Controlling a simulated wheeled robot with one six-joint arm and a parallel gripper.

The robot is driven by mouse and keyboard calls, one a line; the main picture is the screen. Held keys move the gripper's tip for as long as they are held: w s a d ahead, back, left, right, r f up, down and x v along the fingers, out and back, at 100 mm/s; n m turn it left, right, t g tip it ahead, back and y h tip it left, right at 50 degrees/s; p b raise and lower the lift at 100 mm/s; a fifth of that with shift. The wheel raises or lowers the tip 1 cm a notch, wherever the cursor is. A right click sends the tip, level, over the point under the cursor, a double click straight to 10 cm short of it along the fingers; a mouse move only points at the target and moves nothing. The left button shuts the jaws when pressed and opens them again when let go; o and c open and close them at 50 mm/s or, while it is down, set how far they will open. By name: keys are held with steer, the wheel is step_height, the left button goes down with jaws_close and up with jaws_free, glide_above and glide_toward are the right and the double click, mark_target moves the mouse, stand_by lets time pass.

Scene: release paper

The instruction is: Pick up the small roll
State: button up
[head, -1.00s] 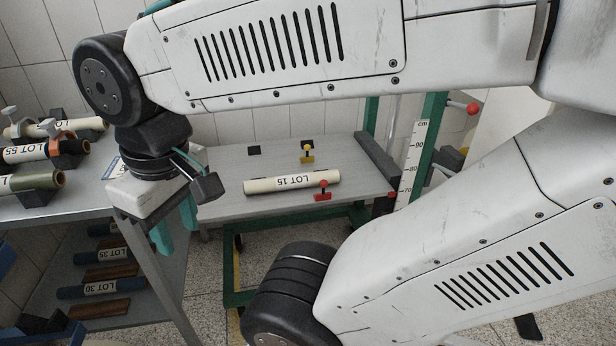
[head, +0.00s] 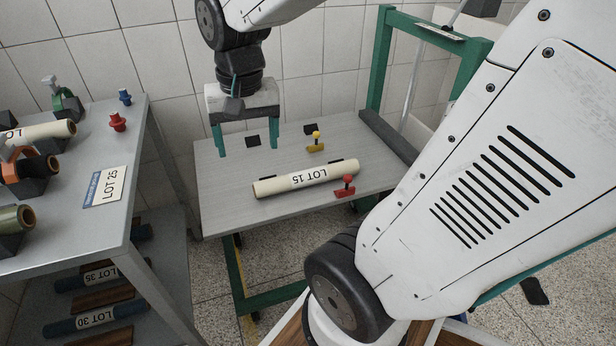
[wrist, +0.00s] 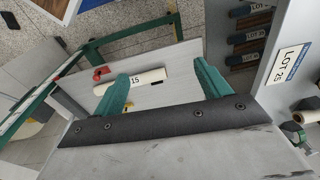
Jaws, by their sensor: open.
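A cream roll labelled LOT 15 (head: 289,181) lies on the grey top of a green-framed cart (head: 225,192) in the head view. It also shows in the wrist view (wrist: 148,78), beyond and between my fingers. My gripper (head: 246,150) is open and empty, with two teal fingers pointing down above the back left of the cart top, up and left of the roll. The fingers also show in the wrist view (wrist: 160,85). I cannot tell whether the LOT 15 roll is the small roll.
A red clamp (head: 345,188) stands by the roll's front right and a yellow clamp (head: 316,143) behind it. A dark bar (head: 388,136) edges the cart's right side. At left, a grey shelf (head: 98,148) holds several rolls and a LOT 25 sign (head: 104,187).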

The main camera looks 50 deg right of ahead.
steer(key=w+d+f+m, duration=0.7)
steer(key=d, duration=0.3)
steer(key=m+g, duration=0.1)
steer(key=m, duration=0.9)
glide_above(308, 172)
steer(key=f, duration=1.9)
steer(key=shift+w+a, duration=0.1)
steer(key=shift+a, duration=0.2)
steer(key=shift+m, duration=0.3)
steer(key=f, duration=0.7)
steer(key=shift+d+f, duration=0.2)
steer(key=shift+d, duration=0.15)
steer(key=shift+f, duration=0.5)
steer(key=c, duration=1.4)
